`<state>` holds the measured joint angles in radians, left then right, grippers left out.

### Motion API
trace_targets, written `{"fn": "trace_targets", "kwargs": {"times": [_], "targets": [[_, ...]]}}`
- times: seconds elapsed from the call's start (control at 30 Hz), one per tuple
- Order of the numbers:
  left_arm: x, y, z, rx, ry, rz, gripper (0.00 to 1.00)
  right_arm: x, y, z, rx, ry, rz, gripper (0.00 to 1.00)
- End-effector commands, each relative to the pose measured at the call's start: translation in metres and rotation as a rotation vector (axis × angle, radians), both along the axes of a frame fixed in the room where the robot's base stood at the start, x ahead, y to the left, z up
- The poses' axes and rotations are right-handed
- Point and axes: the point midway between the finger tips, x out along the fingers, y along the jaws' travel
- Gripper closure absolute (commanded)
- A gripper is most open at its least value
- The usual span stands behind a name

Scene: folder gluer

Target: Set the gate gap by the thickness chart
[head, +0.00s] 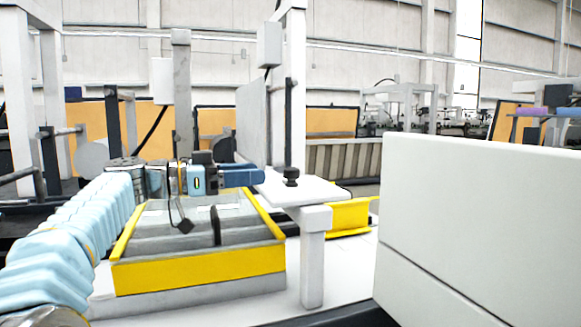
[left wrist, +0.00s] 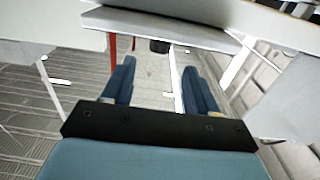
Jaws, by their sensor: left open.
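My left gripper (head: 258,177) reaches in from the left over the yellow-edged machine bed, its blue fingers pointing right. In the left wrist view its two fingers (left wrist: 159,68) are apart with nothing between them. A black knob (head: 291,176) stands on a white plate (head: 310,190) just right of the fingertips, apparently apart from them. In the left wrist view a dark round knob (left wrist: 160,46) shows beyond the fingertips, in line with the space between them, by the edge of a pale plate (left wrist: 165,28). I cannot make out a thickness chart or the gate gap. My right gripper is out of view.
The yellow-edged bed (head: 200,270) lies below my left arm. A white post (head: 312,260) supports the plate, and a tall white column (head: 296,90) rises behind it. A large white panel (head: 480,230) fills the right side. A yellow piece (head: 350,215) lies behind the post.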

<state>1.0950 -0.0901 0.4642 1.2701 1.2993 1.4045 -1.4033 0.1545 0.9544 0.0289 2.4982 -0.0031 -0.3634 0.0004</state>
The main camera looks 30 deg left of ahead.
Motion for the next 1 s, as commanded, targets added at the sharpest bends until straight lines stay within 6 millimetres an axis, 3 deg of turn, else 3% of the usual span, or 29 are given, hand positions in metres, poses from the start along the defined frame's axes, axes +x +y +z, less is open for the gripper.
{"fn": "trace_targets", "kwargs": {"times": [0.2,0.4,0.8,0.83,1.0], "targets": [[0.038,-0.032,0.003,-0.002,0.003,-0.002,0.42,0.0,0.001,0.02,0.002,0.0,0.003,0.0],[0.062,-0.053,0.002,-0.002,0.003,-0.001,0.42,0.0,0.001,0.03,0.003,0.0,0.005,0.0],[0.07,-0.06,-0.001,0.0,0.001,0.001,0.42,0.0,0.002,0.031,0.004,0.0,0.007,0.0],[0.07,-0.06,-0.001,0.0,0.001,0.001,0.43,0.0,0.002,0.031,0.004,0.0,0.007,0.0],[0.07,-0.06,-0.001,0.0,0.001,0.001,0.69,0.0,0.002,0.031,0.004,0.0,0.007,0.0]]}}
